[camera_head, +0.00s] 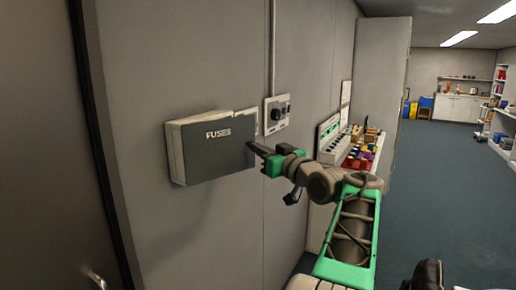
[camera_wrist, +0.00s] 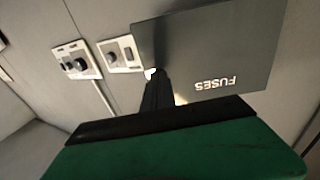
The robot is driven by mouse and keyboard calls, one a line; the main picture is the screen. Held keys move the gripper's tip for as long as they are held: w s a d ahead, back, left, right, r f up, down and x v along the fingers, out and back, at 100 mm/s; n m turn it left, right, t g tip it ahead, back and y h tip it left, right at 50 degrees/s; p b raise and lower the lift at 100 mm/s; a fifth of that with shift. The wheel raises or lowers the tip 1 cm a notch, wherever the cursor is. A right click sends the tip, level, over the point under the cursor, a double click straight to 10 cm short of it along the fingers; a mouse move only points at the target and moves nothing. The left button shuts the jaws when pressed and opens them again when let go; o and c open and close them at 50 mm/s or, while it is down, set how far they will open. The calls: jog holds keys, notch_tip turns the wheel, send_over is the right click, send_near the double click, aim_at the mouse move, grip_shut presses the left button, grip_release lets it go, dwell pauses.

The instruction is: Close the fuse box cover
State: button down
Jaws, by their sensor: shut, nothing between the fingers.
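The fuse box (camera_head: 175,152) is a pale box on the grey wall. Its dark grey cover (camera_head: 215,160), lettered FUSES, stands across its front. Whether the cover sits flush or slightly ajar is hard to tell. My gripper (camera_head: 252,147) is shut and empty, its tip at the cover's right edge. Contact is not clear. In the wrist view the cover (camera_wrist: 215,50) appears upside down, and my fingers (camera_wrist: 155,82) point at its edge. A pale strip shows beside the fingers below the cover. The fingers hide part of that edge.
A switch plate with dark knobs (camera_head: 277,113) is on the wall just right of the box. Further right, a shelf or bench (camera_head: 363,150) holds several coloured items beside a tall grey cabinet (camera_head: 380,75). The floor (camera_head: 450,200) to the right is open.

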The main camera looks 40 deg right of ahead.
aim_at(245, 141)
jog(key=w, duration=0.5)
jog(key=w+d, duration=0.1)
jog(key=w, duration=0.2)
jog(key=shift+r, duration=0.2)
jog(key=shift+s+b, duration=0.1)
jog(key=shift+b, duration=0.2)
